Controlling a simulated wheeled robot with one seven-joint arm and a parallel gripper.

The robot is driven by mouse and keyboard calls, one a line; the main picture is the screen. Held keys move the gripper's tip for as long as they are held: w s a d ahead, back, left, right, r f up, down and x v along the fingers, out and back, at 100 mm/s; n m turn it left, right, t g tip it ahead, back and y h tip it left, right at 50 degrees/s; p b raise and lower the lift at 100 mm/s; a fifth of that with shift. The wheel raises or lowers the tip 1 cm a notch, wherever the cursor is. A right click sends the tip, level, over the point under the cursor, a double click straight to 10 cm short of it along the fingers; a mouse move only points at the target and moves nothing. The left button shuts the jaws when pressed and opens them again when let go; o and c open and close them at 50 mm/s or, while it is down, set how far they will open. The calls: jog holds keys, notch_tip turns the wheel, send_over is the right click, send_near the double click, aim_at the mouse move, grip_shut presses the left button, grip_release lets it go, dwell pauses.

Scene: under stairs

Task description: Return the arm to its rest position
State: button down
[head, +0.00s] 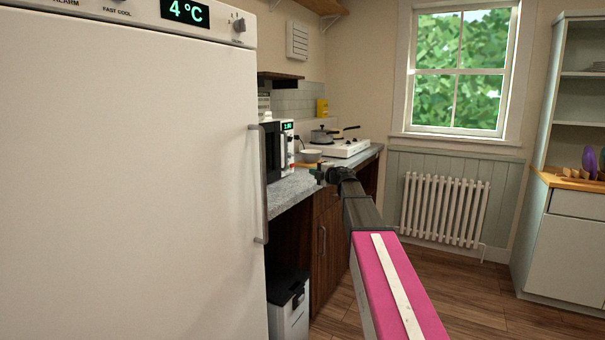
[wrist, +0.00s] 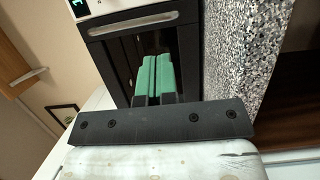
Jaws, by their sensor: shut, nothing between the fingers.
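My arm reaches forward from the bottom right of the head view, with a pink link marked by a white stripe. My gripper (head: 319,173) is at its far end, small in the head view, near the front edge of the counter (head: 292,190). In the wrist view my gripper (wrist: 154,77) shows two green finger pads side by side, shut with nothing between them. They point toward a dark-fronted appliance (wrist: 188,50) with a metal handle and a green display. The gap between the fingers and its front cannot be told.
A large white fridge (head: 130,180) fills the left. A bin (head: 289,305) stands below the counter. A pot (head: 321,135) and a white hob (head: 345,148) are farther back. A radiator (head: 444,208) and a cabinet (head: 566,240) stand beyond open wooden floor (head: 470,290).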

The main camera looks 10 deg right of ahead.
jog(key=s+d+f+m+g+h, duration=0.1)
jog(key=s+d+f+m+h, duration=0.2)
jog(key=s+f+m+h, duration=0.45)
jog(key=s+d+f+m+g+h, duration=0.1)
jog(key=s+d+f+m+h, duration=0.25)
jog(key=f+m, duration=0.5)
jog(key=s+d+f+m+g+h, duration=0.15)
jog(key=s+f+m+h, duration=0.35)
jog(key=f, duration=0.5)
jog(key=s+a+f+m+g+y, duration=0.1)
jog(key=s+a+f+g, duration=0.1)
jog(key=s+f, duration=0.3)
jog(key=s+a+f+m+g+y, duration=0.2)
jog(key=s+f+g, duration=0.3)
jog(key=s, duration=0.7)
jog(key=s+a+f+m+g+y, duration=0.1)
jog(key=s+a+f+g, duration=0.3)
jog(key=s, duration=0.5)
notch_tip(320, 180, down, 2)
jog(key=shift+f+y, duration=0.2)
jog(key=shift+y, duration=0.4)
